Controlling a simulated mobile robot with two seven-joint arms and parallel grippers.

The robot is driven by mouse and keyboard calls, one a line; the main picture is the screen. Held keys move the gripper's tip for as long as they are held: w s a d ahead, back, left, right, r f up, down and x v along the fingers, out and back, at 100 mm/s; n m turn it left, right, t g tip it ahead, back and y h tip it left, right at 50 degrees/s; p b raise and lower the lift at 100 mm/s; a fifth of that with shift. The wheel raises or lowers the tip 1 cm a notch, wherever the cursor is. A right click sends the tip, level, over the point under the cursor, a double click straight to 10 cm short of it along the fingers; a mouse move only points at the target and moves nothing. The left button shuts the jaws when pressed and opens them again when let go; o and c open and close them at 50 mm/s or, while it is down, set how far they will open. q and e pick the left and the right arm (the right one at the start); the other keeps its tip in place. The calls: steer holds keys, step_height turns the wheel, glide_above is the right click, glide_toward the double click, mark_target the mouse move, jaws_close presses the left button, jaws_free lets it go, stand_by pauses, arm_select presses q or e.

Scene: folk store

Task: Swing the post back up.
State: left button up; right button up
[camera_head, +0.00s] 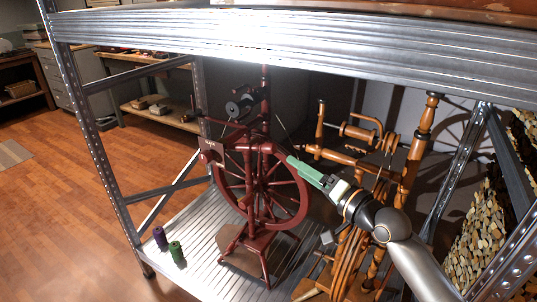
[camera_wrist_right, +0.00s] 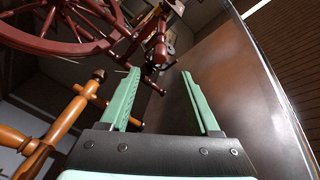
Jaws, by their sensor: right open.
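A dark red spinning wheel (camera_head: 262,190) stands on the ribbed metal shelf. A red turned post (camera_head: 265,95) rises from its frame, looking close to upright in the head view, with a dark bobbin (camera_head: 240,106) to its left. Which part is the task's post is not certain. My right gripper (camera_head: 296,163), with green fingers, reaches in from the lower right to the wheel's upper right side. In the wrist view it (camera_wrist_right: 160,72) is open, and a red turned part (camera_wrist_right: 160,50) shows beyond the gap between the fingers. No contact can be made out. My left gripper is not in view.
An orange-brown wooden spinning wheel (camera_head: 380,170) stands close on the right, partly behind my right arm. Purple (camera_head: 160,238) and green (camera_head: 177,253) spools stand at the shelf's left front. A metal beam (camera_head: 250,28) crosses above.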

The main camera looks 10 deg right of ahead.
mark_target(274, 152)
steer(key=b+x, duration=0.1)
steer(key=x, duration=1.1)
steer(key=shift+w, duration=0.1)
jaws_close()
stand_by(1.1)
